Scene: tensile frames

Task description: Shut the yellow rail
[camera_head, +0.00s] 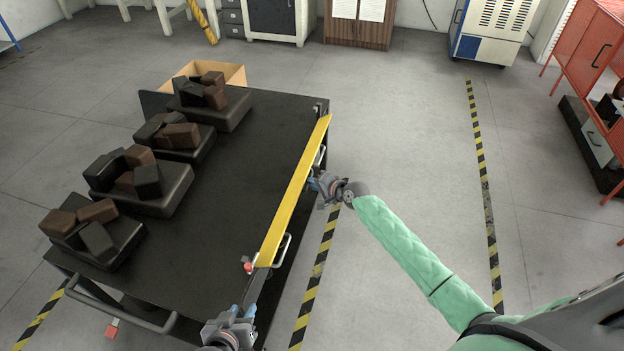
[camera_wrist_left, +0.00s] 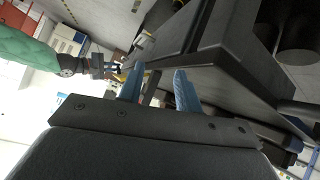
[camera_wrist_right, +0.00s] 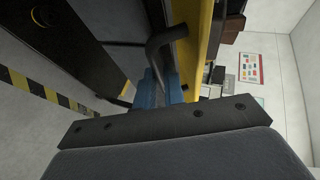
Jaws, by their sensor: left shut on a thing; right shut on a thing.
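The yellow rail (camera_head: 297,190) runs along the right edge of the black cart table (camera_head: 215,200). It carries a far handle and a near handle (camera_head: 287,249) on its outer side. My right gripper (camera_head: 324,184) is at the far handle; in the right wrist view its blue fingers (camera_wrist_right: 158,90) are closed around the dark bent handle (camera_wrist_right: 165,40), beside the rail (camera_wrist_right: 197,45). My left gripper (camera_head: 243,315) is low beside the cart's near right corner. In the left wrist view its fingers (camera_wrist_left: 160,88) have a narrow dark bar between them; which part it is, I cannot tell.
Several dark trays with black and brown blocks stand on the cart's left side, such as the nearest tray (camera_head: 120,252). A red knob (camera_head: 248,266) is near the rail's near end.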

